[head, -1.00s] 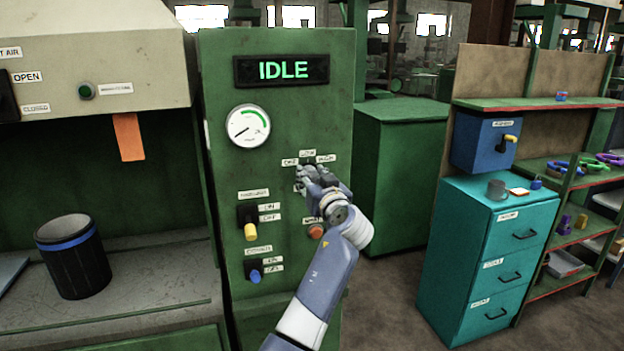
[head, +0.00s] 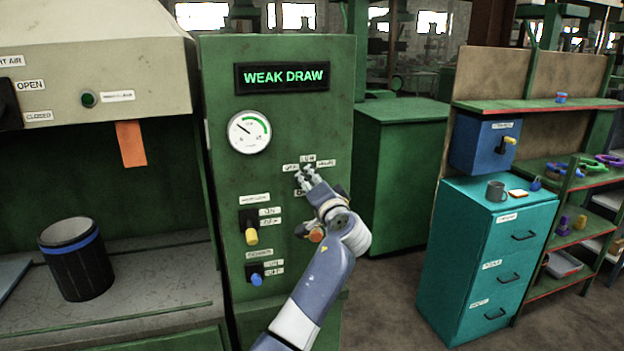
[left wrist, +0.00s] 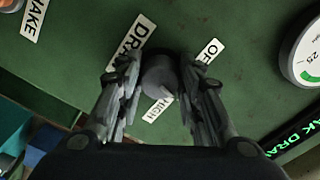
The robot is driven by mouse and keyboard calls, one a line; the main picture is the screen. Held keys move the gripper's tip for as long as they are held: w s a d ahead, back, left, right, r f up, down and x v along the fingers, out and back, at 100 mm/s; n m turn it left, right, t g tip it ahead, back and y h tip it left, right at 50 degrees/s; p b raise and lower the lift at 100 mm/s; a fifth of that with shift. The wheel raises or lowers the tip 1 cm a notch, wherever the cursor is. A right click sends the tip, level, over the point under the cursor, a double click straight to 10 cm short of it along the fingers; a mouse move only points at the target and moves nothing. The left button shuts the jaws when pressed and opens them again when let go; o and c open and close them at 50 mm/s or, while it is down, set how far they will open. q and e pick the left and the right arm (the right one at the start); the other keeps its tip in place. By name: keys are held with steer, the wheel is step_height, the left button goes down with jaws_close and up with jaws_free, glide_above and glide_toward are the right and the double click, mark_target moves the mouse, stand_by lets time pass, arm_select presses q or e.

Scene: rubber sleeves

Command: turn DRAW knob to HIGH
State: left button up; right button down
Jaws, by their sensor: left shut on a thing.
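The DRAW knob (left wrist: 160,75) is a round grey knob on the green panel (head: 225,180). It sits between the two fingers of my left gripper (left wrist: 158,68) in the left wrist view, and the fingers are shut on it. In the head view my left gripper (head: 306,178) reaches the panel from below right and mostly hides the knob. The labels OFF (head: 291,168), LOW (head: 308,158) and HIGH (head: 326,163) arc above it. The display (head: 285,77) reads WEAK DRAW. The gauge (head: 249,129) needle points up-left. My right gripper is not in view.
Below on the panel are a yellow-tipped switch (head: 251,236), a blue-tipped switch (head: 256,279) and an orange button (head: 316,235) close to my arm. A black bin (head: 77,265) stands at left; a teal cabinet (head: 480,265) stands at right.

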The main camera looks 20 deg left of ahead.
arm_select(q)
steer(key=m+p, duration=0.1)
steer(key=m, duration=0.2)
steer(key=m+p, duration=0.1)
steer(key=m, duration=0.1)
steer(key=shift+a+r+p, duration=0.15)
steer(key=shift+r+p, duration=0.15)
steer(key=shift+p, duration=0.05)
steer(key=shift+m+p, duration=0.45)
steer(key=shift+m, duration=0.25)
steer(key=o, duration=1.1)
steer(key=shift+f, duration=0.1)
steer(key=shift+c, duration=0.2)
steer(key=shift+w+f, duration=0.1)
